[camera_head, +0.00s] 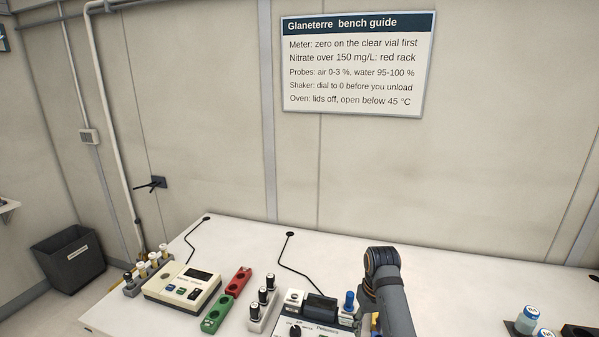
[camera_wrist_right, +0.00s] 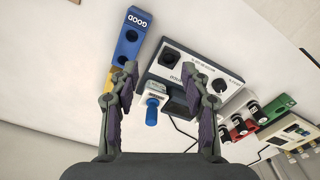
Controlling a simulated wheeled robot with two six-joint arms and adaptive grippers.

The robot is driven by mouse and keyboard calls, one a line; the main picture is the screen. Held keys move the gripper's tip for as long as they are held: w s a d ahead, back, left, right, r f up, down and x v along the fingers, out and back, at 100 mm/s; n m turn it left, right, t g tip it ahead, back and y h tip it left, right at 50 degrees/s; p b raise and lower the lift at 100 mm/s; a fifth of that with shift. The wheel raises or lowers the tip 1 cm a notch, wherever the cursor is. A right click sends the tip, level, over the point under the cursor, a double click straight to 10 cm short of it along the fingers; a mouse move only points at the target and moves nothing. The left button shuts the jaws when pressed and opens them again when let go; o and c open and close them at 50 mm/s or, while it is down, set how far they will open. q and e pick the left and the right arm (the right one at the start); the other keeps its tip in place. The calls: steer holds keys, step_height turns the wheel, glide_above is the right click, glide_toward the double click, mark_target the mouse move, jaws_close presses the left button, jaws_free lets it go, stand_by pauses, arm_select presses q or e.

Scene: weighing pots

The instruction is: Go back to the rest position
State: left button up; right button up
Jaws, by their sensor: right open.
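My right arm reaches up from the bottom edge of the head view, right of the dark-topped instrument (camera_head: 318,310); its fingers cannot be made out there. In the right wrist view my right gripper (camera_wrist_right: 163,80) is open, its two dark fingers wide apart. No object is held between them. The blue cap also shows in the head view (camera_head: 349,300). My left gripper is in neither view.
A beige meter (camera_head: 182,287), a red rack (camera_head: 239,280), a green rack (camera_head: 217,314) and black-capped vials (camera_head: 262,300) stand left on the white bench (camera_head: 450,290). A blue rack marked GOOD (camera_wrist_right: 131,35) stands near the instrument. Capped pots (camera_head: 527,319) stand at the right.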

steer(key=s+d+f+m+t, duration=0.1)
steer(key=s+d+f, duration=0.25)
steer(key=s, duration=0.25)
steer(key=s+d+f+t, duration=0.1)
steer(key=s+d+f, duration=0.1)
steer(key=s+f, duration=0.4)
steer(key=s+r+t+h, duration=0.1)
steer(key=s+r, duration=0.3)
steer(key=s, duration=0.9)
steer(key=s+d+f+g+b, duration=0.1)
steer(key=s+d+f, duration=0.1)
steer(key=f, duration=1.3)
steer(key=s+d+f+b, duration=0.1)
steer(key=d+f, duration=0.1)
steer(key=f, duration=1.3)
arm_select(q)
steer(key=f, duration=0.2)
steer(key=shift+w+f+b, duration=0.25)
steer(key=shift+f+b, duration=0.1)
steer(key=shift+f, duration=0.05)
arm_select(e)
steer(key=s+f+g, duration=0.1)
steer(key=s+f, duration=1.4)
steer(key=s, duration=0.2)
steer(key=shift+s+d+f, duration=0.2)
steer(key=shift+s+f, duration=0.15)
steer(key=shift+f, duration=0.05)
steer(key=shift+c, duration=0.3)
